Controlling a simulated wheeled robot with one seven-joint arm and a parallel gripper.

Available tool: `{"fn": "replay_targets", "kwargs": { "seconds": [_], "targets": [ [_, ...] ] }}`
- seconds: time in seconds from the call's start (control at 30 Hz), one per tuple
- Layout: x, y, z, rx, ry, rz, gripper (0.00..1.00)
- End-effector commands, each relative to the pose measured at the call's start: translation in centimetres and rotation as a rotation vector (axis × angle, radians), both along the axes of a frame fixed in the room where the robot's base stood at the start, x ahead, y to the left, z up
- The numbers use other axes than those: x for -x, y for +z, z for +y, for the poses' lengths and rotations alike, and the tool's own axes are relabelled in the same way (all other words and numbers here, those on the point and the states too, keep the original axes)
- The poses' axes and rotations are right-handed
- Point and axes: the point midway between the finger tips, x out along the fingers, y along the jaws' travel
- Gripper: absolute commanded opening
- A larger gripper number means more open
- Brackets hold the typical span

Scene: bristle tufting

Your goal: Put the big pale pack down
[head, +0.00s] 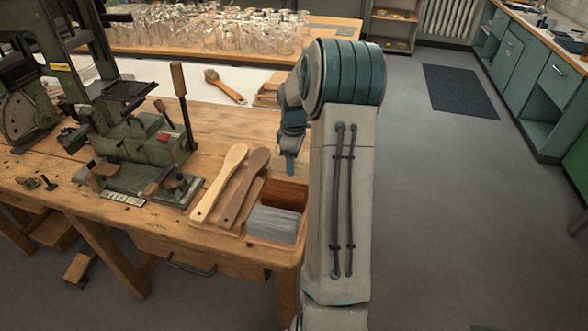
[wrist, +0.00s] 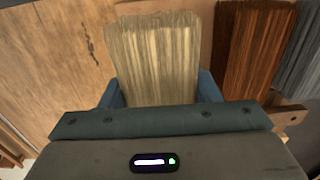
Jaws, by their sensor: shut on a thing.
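The big pale pack (wrist: 155,52), a bundle of straw-coloured bristles, fills the middle of the wrist view. My gripper (wrist: 158,88) is shut on it, with a blue finger on each side. In the head view my gripper (head: 290,168) points down over the bench's right end, and my arm hides much of it.
A wooden tray holds a red-brown pack (head: 286,194) and a grey pack (head: 272,223). The red-brown pack (wrist: 254,45) lies right of the pale one. Brush handles (head: 220,183) and a green machine (head: 140,140) stand left. Bare bench wood (wrist: 60,60) shows left.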

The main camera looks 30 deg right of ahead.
Motion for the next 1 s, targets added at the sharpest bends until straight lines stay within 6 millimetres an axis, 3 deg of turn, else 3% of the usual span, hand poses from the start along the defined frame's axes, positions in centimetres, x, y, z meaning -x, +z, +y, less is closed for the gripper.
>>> {"fn": "replay_targets", "kwargs": {
  "seconds": [0.27,0.63,0.67,0.73,1.0],
  "targets": [
    [0.1,-3.6,0.0,-0.001,0.002,0.002,0.29],
    [0.1,-4.2,0.0,0.000,0.001,0.001,0.29],
    [0.1,-4.2,0.0,0.000,0.001,0.001,0.59],
    [0.1,-4.1,0.0,0.000,0.000,0.001,0.78],
    [0.1,-4.0,0.0,0.000,0.000,0.001,0.78]
  ]
}}
